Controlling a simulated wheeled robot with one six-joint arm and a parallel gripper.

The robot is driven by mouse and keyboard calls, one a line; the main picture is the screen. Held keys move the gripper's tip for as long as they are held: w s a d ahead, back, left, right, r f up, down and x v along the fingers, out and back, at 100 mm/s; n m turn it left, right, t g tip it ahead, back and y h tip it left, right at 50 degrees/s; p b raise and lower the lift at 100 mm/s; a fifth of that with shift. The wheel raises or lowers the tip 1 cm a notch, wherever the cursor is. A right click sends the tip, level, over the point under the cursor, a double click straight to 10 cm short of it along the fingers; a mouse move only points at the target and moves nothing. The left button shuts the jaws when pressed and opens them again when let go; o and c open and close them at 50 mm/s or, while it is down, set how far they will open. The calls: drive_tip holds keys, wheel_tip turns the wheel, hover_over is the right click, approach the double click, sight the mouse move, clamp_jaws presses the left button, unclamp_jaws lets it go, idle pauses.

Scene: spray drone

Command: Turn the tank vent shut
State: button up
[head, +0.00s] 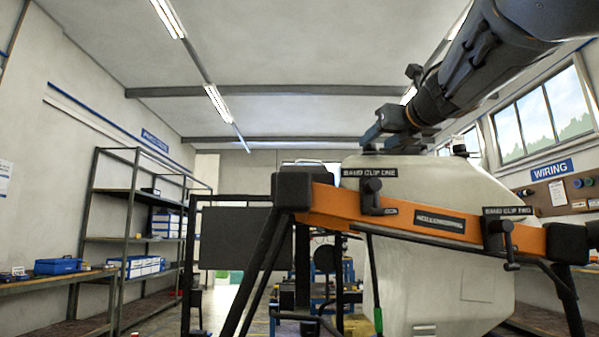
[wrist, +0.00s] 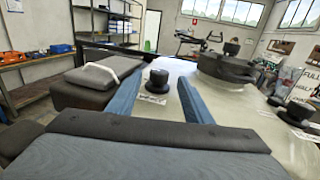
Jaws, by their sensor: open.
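The cream spray tank (head: 440,290) stands behind an orange strap bar in the head view. Its pale top (wrist: 215,100) fills the middle of the wrist view. A small black knob (wrist: 157,82) on a round base stands on that top, with a label too small to read; it looks like the tank vent. My gripper (wrist: 158,92) is open, its two blue-grey fingers left and right of the knob, which appears beyond or between their tips. I cannot tell whether they touch it. In the head view my gripper (head: 385,135) is at the tank's top edge, and the knob is hidden.
A wide black lid (wrist: 228,66) sits right of the knob, and another black cap (wrist: 295,112) is farther right. The orange bar (head: 430,222) carries two black band clips (head: 374,190). Shelving (head: 135,225) stands at the left wall.

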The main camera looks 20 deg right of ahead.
drive_tip(key=shift+s+b, duration=1.1)
drive_tip(key=shift+b, duration=1.7)
drive_tip(key=shift+s+a, duration=0.1)
